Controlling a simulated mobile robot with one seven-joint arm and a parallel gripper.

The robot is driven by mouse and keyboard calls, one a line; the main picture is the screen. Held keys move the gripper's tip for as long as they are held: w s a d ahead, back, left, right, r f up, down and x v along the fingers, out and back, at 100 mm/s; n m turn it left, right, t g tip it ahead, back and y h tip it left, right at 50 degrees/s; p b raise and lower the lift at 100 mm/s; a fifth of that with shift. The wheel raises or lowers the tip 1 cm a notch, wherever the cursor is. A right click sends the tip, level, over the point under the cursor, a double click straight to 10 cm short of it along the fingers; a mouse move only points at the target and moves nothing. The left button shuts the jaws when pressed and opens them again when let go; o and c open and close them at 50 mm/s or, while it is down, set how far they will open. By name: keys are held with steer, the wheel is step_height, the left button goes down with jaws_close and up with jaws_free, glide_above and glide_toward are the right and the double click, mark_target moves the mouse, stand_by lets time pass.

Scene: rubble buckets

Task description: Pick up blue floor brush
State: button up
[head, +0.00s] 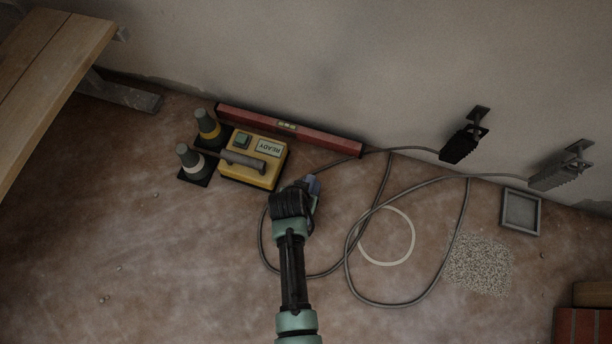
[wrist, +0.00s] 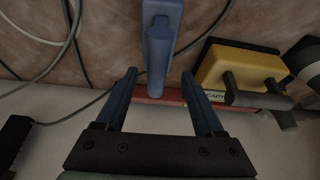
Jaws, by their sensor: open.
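The blue floor brush (head: 314,184) shows in the head view only as a small blue-grey patch beside my gripper (head: 303,190), which hides most of it. In the wrist view the blue floor brush (wrist: 162,18) has a wide block at the top edge and a narrower handle reaching down toward the picture's middle. My gripper (wrist: 158,75) is open, with one dark blue finger on each side of the handle. I see gaps between the fingers and the handle; whether they are at the same height I cannot tell.
A yellow box marked READY (head: 254,160) stands left of the gripper, with two dark cones (head: 190,160) beside it. A red spirit level (head: 290,127) lies along the wall. Looped grey cables (head: 350,260) and a pale ring (head: 387,262) lie right. The left floor is mostly clear.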

steer(key=b+x, duration=0.3)
steer(key=x, duration=0.1)
steer(key=shift+s+d+f+b, duration=0.1)
steer(key=shift+d+f+b, duration=0.15)
steer(key=shift+b, duration=0.1)
steer(key=shift+a, duration=0.1)
jaws_close()
steer(key=shift+r, duration=0.1)
stand_by(0.9)
